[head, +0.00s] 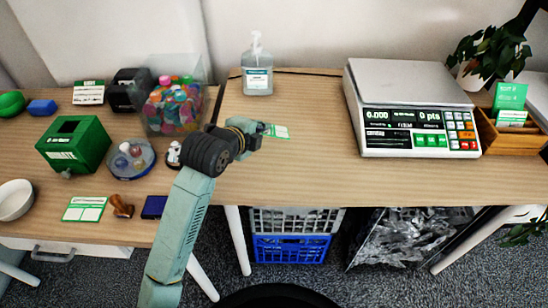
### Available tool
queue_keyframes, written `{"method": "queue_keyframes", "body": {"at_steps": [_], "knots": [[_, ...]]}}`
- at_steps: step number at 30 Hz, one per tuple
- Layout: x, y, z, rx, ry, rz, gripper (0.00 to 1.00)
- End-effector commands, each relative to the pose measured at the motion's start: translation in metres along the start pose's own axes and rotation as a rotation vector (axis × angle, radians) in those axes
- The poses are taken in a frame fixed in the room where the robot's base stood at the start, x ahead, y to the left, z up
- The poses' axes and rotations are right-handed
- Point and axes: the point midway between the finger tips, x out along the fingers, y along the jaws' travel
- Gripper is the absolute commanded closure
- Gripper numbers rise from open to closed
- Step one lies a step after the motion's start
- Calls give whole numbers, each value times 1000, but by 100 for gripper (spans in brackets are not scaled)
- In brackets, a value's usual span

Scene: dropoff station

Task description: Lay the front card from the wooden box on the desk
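The wooden box (527,140) stands at the right end of the desk (310,170). Green and white cards (510,98) stand upright in it, and the front one (511,118) is lower and mostly white. My gripper (267,128) is far left of the box, low over the desk's left part. A small green and white card (279,131) shows right at its fingertips, flat or nearly flat on the desk. The fingers are small and partly hidden by my wrist. I cannot tell whether they grip this card or only lie beside it.
A scale (415,110) stands left of the box, and a plant (490,55) overhangs it. A pump bottle (257,70) stands behind my gripper. Left are a clear bin of colourful pieces (172,105) and a green box (75,145). The desk between gripper and scale is clear.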

Motion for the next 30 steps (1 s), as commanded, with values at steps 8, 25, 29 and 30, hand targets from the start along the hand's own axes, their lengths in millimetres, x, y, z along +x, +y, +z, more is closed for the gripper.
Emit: {"method": "queue_keyframes", "body": {"at_steps": [8,25,29,30], "knots": [[20,36,0,1,0,-1,100],[21,38,0,1,0,-1,87],[21,38,0,1,0,-1,82],[21,38,0,1,0,-1,82]]}}
